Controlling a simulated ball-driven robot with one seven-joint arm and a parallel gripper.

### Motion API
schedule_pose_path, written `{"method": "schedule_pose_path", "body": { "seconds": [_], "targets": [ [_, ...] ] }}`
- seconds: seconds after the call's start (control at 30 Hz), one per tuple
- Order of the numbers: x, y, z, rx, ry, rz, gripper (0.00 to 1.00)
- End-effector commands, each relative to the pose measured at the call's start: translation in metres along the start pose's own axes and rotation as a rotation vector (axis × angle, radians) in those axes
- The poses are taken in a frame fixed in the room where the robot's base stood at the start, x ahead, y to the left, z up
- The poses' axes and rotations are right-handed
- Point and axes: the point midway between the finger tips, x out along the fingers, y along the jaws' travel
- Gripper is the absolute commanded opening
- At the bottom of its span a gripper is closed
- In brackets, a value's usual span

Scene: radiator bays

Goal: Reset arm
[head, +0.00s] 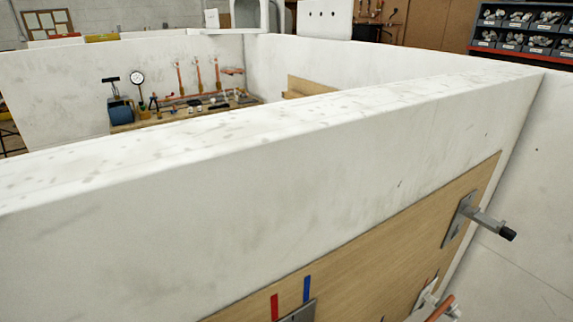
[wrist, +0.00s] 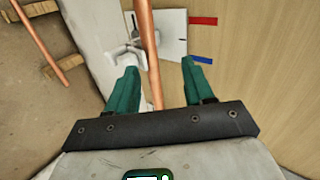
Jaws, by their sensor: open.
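My gripper (wrist: 160,65) shows in the wrist view with its two green fingers apart. A copper pipe (wrist: 148,35) runs through the picture between the fingers. The fingers do not appear closed on it, and I cannot tell its distance from them. Beyond it is a pale plate (wrist: 172,35) with a white fitting (wrist: 126,54) on a wooden board (wrist: 260,60). My gripper does not show in the head view.
A white low wall (head: 300,150) crosses the head view. On its near side, the wooden board (head: 380,260) carries a bracket (head: 480,217) that sticks out, plus red (head: 275,307) and blue (head: 306,289) marks. Another copper pipe (wrist: 40,42) lies across wooden blocks at left in the wrist view.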

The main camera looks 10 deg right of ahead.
Motion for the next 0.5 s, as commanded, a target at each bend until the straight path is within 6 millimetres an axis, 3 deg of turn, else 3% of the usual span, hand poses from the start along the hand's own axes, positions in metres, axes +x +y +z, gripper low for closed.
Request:
{"method": "schedule_pose_path", "body": {
  "seconds": [0.13,0.23,0.4,0.5],
  "targets": [
    [-0.006,-0.007,0.059,-0.213,-0.137,0.116,0.52],
    [-0.026,-0.010,0.105,-0.416,-0.248,0.238,0.52],
    [-0.085,-0.013,0.160,-0.731,-0.389,0.456,0.52],
    [-0.126,-0.018,0.177,-0.875,-0.435,0.573,0.52]
  ]
}}
